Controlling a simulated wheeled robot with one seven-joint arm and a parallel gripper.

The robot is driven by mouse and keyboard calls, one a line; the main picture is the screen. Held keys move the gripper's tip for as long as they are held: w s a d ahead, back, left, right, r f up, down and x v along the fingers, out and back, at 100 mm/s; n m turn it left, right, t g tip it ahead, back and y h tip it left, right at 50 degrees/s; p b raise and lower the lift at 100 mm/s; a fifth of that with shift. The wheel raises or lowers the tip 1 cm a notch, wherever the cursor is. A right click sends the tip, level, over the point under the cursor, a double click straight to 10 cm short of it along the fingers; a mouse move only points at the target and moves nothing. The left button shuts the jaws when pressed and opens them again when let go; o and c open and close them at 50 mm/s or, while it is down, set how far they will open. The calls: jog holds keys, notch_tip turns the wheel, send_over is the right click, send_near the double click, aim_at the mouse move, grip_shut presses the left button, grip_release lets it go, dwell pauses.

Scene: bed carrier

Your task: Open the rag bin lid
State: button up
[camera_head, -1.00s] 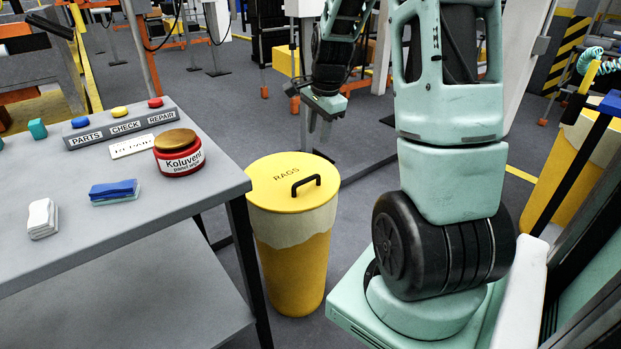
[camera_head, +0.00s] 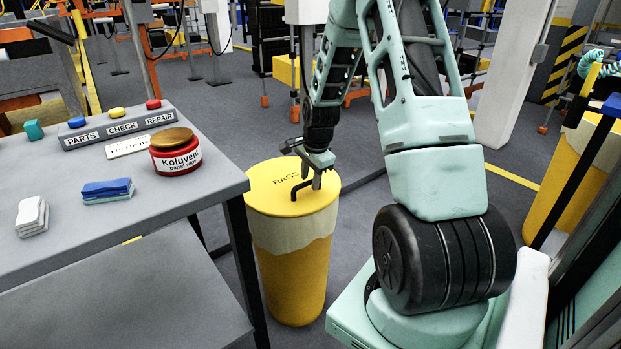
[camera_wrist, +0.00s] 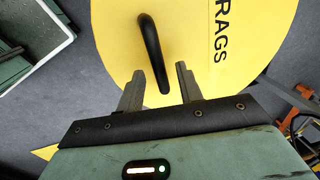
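The yellow rag bin (camera_head: 291,265) stands on the floor beside the table. Its round yellow lid (camera_head: 268,196), marked RAGS, lies flat and closed on top. The black lid handle (camera_head: 294,190) is partly hidden by my gripper (camera_head: 311,180), which points down just above the lid. In the wrist view the handle (camera_wrist: 151,50) is a black bar, and its near end lies between the two fingers of my gripper (camera_wrist: 160,80). The fingers are apart with gaps beside the handle. I cannot tell how far above the handle they are.
A grey table (camera_head: 120,225) stands left of the bin, with a red Koluvent tin (camera_head: 176,158), blue rags (camera_head: 108,190), white rags (camera_head: 32,216) and a labelled button panel (camera_head: 118,128). A second yellow bin (camera_head: 575,180) stands at the right.

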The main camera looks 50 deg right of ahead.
grip_shut()
jog(key=shift+r, duration=0.1)
